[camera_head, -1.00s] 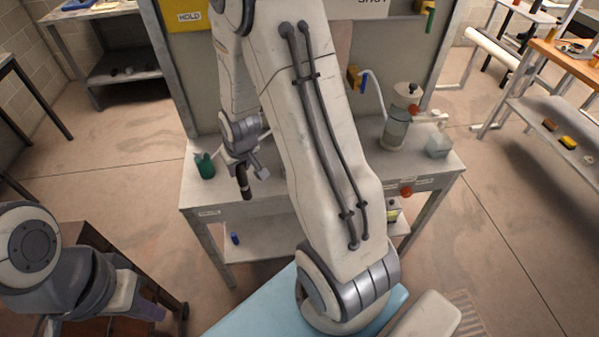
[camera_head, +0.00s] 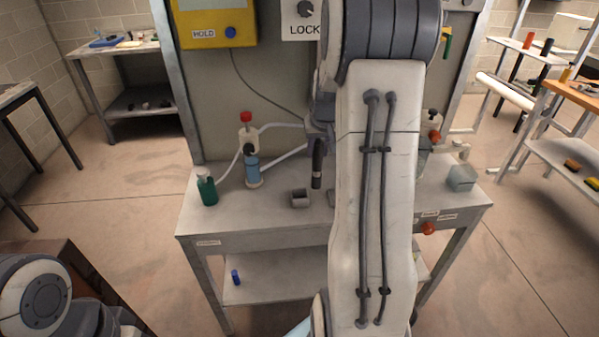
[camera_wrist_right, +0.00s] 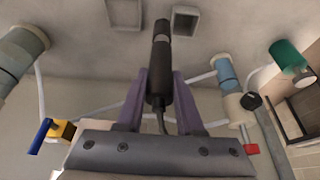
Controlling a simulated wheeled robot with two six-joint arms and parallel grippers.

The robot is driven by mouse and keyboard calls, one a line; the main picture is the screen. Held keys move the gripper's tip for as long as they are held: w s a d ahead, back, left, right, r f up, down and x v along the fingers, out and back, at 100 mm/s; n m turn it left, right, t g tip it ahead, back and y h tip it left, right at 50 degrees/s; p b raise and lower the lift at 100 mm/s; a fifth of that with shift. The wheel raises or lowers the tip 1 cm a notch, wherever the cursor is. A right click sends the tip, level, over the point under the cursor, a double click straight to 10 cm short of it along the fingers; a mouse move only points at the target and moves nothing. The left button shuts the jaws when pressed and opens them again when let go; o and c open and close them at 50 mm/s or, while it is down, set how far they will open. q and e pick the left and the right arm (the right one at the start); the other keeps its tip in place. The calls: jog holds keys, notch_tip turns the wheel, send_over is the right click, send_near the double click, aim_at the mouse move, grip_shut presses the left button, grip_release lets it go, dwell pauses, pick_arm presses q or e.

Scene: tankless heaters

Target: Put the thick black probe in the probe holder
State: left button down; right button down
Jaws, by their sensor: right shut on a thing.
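The thick black probe (camera_head: 317,164) hangs upright below my right gripper (camera_head: 319,128), above the grey bench. In the right wrist view the probe (camera_wrist_right: 160,65) sits between the two purple fingers of the right gripper (camera_wrist_right: 160,84), which are shut on it, with its cable trailing from the near end. A small square open grey holder (camera_head: 299,198) stands on the bench, below and slightly left of the probe; it also shows in the wrist view (camera_wrist_right: 185,21). A second square holder is partly hidden behind my right arm. My left gripper is out of view.
A green bottle (camera_head: 207,188) and a blue-and-white cylinder (camera_head: 252,170) with hoses stand left of the holder. A clear block (camera_head: 462,178) stands at the bench's right end. My right arm hides the bench's middle right. The front left bench top is clear.

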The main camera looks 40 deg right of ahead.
jog(key=w+a+f, duration=0.3)
jog(key=w+f, duration=0.1)
jog(key=f, duration=0.3)
jog(key=shift+p, duration=0.35)
jog(key=shift+f, duration=0.1)
jog(key=c, duration=0.5)
grip_release()
jog(key=shift+c, duration=0.2)
jog(key=v, duration=1.2)
